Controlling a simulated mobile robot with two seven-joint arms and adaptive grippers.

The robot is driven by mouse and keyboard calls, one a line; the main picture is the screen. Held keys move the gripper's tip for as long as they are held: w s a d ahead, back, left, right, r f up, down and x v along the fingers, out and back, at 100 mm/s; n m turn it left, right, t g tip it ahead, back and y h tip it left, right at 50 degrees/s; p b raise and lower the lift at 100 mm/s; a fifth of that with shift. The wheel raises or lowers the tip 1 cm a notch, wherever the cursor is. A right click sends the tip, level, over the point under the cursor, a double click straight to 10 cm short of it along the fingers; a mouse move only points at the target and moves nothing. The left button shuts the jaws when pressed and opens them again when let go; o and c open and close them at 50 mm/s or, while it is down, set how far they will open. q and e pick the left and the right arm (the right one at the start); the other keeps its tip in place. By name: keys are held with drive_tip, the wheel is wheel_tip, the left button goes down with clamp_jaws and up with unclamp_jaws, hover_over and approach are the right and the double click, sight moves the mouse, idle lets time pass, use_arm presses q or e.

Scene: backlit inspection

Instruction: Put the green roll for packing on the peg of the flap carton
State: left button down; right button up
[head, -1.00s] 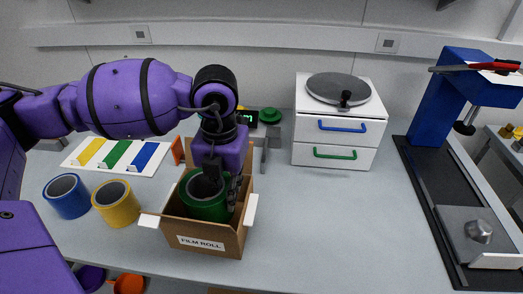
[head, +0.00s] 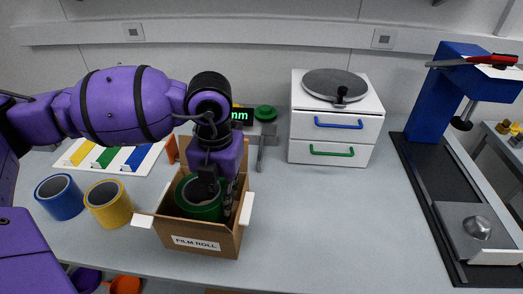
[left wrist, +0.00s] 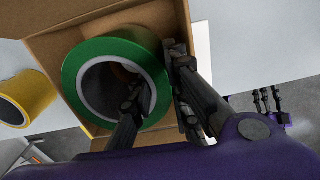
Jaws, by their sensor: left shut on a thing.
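The green roll (head: 200,213) is down inside the open flap carton (head: 228,242), labelled FILM ROLL, with its upper part showing between the walls. My left gripper (head: 218,195) is shut on the roll's wall from above, one finger inside its hole and one outside near the carton's right wall. In the left wrist view, the green roll (left wrist: 112,46) shows its pale core, and the carton (left wrist: 60,47) surrounds it. A brownish patch shows inside the hole; I cannot tell whether it is the peg.
A blue roll (head: 59,197) and a yellow roll (head: 108,204) stand left of the carton. A board with colour stripes (head: 75,152) lies behind them. A white drawer unit (head: 330,134) and a blue-black stand (head: 440,200) are to the right. The table between is clear.

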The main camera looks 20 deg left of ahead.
use_arm(q)
drive_tip(key=shift+f, duration=0.6)
use_arm(e)
drive_tip(key=shift+s+f, duration=0.55)
drive_tip(key=shift+s, duration=0.1)
use_arm(q)
drive_tip(key=shift+f+b, duration=0.55)
drive_tip(key=shift+f, duration=0.1)
use_arm(e)
drive_tip(key=shift+w+f, duration=0.1)
drive_tip(key=shift+f, duration=0.1)
use_arm(q)
drive_tip(key=shift+f, duration=0.35)
use_arm(e)
drive_tip(key=shift+f, duration=0.25)
use_arm(q)
drive_tip(key=shift+f+b, duration=0.4)
drive_tip(key=shift+f, duration=0.25)
use_arm(e)
drive_tip(key=shift+s+f+g, duration=0.3)
drive_tip(key=shift+s+f, duration=0.3)
drive_tip(key=shift+s, duration=0.3)
